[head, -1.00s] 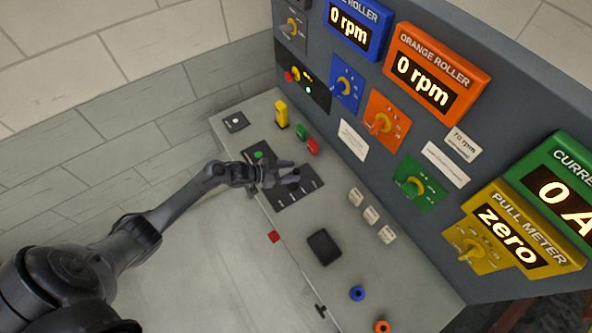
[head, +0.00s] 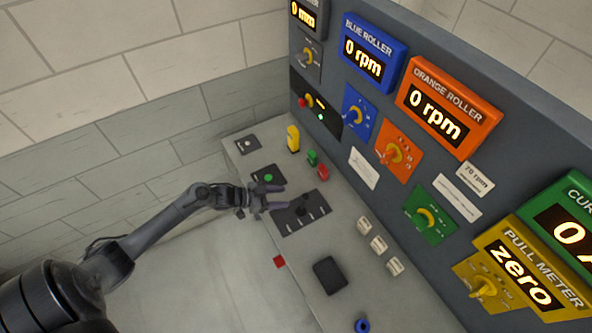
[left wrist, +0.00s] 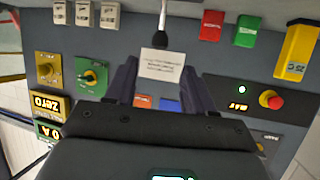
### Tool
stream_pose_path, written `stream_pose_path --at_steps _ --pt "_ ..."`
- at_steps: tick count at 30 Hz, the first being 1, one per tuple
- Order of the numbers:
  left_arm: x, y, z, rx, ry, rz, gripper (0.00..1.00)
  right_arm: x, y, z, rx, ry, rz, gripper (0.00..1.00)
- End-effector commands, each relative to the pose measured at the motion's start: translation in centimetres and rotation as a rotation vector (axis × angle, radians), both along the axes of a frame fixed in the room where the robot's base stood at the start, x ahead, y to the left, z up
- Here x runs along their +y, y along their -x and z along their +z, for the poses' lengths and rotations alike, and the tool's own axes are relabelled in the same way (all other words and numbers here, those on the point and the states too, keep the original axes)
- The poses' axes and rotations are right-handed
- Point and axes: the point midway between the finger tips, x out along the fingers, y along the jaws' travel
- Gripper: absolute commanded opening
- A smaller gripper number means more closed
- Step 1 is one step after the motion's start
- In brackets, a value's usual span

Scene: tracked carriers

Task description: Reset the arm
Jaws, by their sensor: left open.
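My left gripper (head: 285,196) is open and empty over the console desk, at the near left edge of a dark lever plate (head: 315,216). A black-knobbed lever (head: 303,208) stands on that plate, just beyond the fingertips. In the left wrist view the two dark fingers of the left gripper (left wrist: 160,85) are spread apart. The black knob (left wrist: 144,44) shows beyond them, with a white label between the fingers. My right gripper is not in view.
A green button (head: 268,178), a yellow block (head: 293,139) and small green and red blocks stand nearby. A black pad (head: 330,275) and white switches (head: 378,245) lie to the right. The upright panel with displays (head: 440,115) rises behind the desk.

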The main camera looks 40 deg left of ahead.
Motion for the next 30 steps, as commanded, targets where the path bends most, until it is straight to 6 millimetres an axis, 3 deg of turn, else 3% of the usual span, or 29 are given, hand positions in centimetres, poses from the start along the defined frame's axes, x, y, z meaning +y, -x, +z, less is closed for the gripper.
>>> stream_pose_path --at_steps 4,8,11,13,18,21,25,30 --pt "0.0 0.5 -0.1 0.010 0.000 0.000 0.53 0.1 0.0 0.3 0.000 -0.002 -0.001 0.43" --pt "-1.3 2.6 -1.1 0.051 0.026 0.002 0.53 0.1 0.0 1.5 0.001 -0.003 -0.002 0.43" --pt "-4.4 4.9 -1.5 0.078 0.072 -0.014 0.53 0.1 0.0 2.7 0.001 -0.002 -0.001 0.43" --pt "-7.6 6.3 -0.6 0.075 0.111 -0.029 0.53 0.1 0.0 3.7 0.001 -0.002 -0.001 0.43" --pt "-16.3 8.9 3.9 0.096 0.106 0.000 0.53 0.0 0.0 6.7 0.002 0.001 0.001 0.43" --pt "-19.5 9.7 7.3 0.138 0.043 0.069 0.53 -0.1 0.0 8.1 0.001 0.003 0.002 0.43" --pt "-21.0 10.8 12.0 0.224 -0.041 0.182 0.53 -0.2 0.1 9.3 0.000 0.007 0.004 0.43" --pt "-20.4 13.2 17.5 0.387 -0.127 0.323 0.53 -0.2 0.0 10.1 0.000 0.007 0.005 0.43"
